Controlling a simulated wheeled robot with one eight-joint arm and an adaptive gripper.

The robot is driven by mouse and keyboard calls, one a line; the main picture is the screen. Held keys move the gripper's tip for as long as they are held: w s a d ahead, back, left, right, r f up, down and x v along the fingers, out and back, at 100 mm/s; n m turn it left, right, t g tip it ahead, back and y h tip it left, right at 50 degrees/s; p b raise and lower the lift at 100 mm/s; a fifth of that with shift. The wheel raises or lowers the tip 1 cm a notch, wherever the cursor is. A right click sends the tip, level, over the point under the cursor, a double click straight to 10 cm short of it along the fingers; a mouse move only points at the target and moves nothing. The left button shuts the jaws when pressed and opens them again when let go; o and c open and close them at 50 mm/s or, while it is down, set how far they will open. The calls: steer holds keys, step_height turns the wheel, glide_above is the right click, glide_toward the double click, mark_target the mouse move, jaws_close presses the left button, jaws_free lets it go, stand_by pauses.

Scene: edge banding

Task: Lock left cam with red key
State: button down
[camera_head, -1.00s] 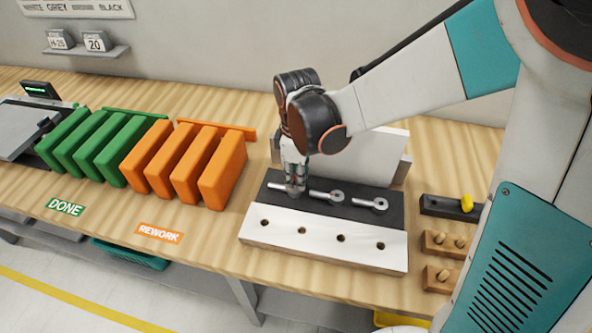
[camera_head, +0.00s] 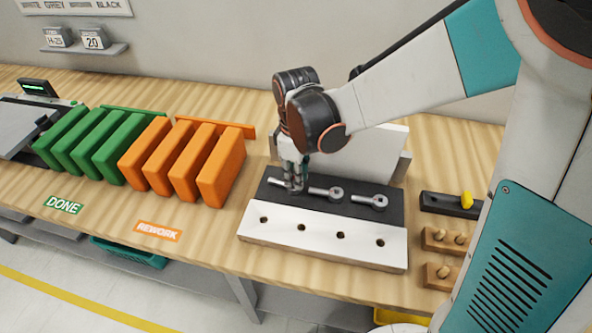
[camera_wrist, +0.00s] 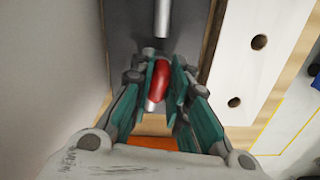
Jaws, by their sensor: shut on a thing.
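A red key (camera_wrist: 158,82) sits between the two teal fingers of my gripper (camera_wrist: 161,76) in the wrist view, and the gripper is shut on it. In the head view my gripper (camera_head: 294,184) points down at the left cam (camera_head: 277,182), on the black strip of the fixture. A metal rod of this cam (camera_wrist: 151,105) shows just below the key in the wrist view. The key's tip and its seat in the cam are hidden, so I cannot tell how deep it sits. The middle cam (camera_head: 326,194) and right cam (camera_head: 370,201) lie in a row to the right.
The white panel with several holes (camera_head: 321,240) lies in front of the cams. Orange pieces (camera_head: 221,172) stand left of the fixture, green ones (camera_head: 62,138) beyond. A black holder (camera_head: 440,205) with a yellow knob (camera_head: 467,201) and wooden peg blocks (camera_head: 437,243) lie at right.

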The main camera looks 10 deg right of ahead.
steer(key=m, duration=0.3)
steer(key=shift+a, duration=0.1)
steer(key=shift+m, duration=0.4)
steer(key=m, duration=0.4)
steer(key=shift+s+a, duration=0.1)
steer(key=shift+a, duration=0.05)
steer(key=shift+m, duration=0.4)
steer(key=m, duration=0.4)
steer(key=shift+a+b, duration=0.1)
steer(key=shift+b, duration=0.2)
